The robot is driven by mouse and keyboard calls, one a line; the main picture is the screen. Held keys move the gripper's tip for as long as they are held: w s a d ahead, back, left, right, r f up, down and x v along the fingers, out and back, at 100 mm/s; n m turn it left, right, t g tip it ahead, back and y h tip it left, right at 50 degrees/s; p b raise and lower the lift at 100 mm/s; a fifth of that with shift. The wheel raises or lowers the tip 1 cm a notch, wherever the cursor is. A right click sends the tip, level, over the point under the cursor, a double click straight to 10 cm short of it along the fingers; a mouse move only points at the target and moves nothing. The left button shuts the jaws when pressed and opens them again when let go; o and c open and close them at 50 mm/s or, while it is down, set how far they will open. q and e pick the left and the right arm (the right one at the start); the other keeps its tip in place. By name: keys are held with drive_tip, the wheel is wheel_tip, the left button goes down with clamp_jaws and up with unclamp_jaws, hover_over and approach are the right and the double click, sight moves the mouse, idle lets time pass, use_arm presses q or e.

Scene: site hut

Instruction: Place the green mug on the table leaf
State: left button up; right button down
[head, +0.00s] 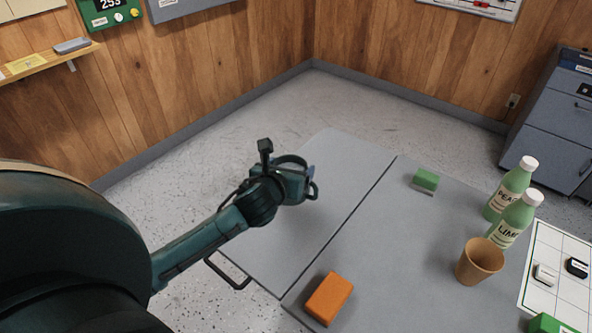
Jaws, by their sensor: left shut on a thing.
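My left gripper (294,184) is shut on the green mug (291,161), a dark teal-green one. The mug's round rim shows above the fingers and its handle seems to stick out on the right. The gripper hides much of the mug. In the head view the mug appears over the grey table leaf (335,163), the left section of the table beyond a dark seam. The leaf looks level with the tabletop and its surface is bare. I cannot tell how high the mug is above it. My right gripper is not in view.
On the main tabletop (400,240) stand an orange block (328,299), a green-and-white block (425,181), two green bottles (510,190) and a tan cup (479,262). A white gridded board (556,255) lies at the right. A grey cabinet (552,120) stands behind.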

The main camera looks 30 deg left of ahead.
use_arm(q)
drive_tip(key=shift+f+b, duration=0.7)
drive_tip(key=shift+f, duration=2.5)
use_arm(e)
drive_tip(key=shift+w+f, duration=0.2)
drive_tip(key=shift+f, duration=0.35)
use_arm(q)
drive_tip(key=shift+r, duration=0.1)
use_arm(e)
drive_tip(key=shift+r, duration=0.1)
use_arm(q)
drive_tip(key=o, duration=1.3)
drive_tip(key=shift+f, duration=0.2)
drive_tip(key=shift+c, duration=0.2)
drive_tip(key=shift+r, duration=0.1)
drive_tip(key=p+v, duration=0.1)
drive_tip(key=v, duration=1.1)
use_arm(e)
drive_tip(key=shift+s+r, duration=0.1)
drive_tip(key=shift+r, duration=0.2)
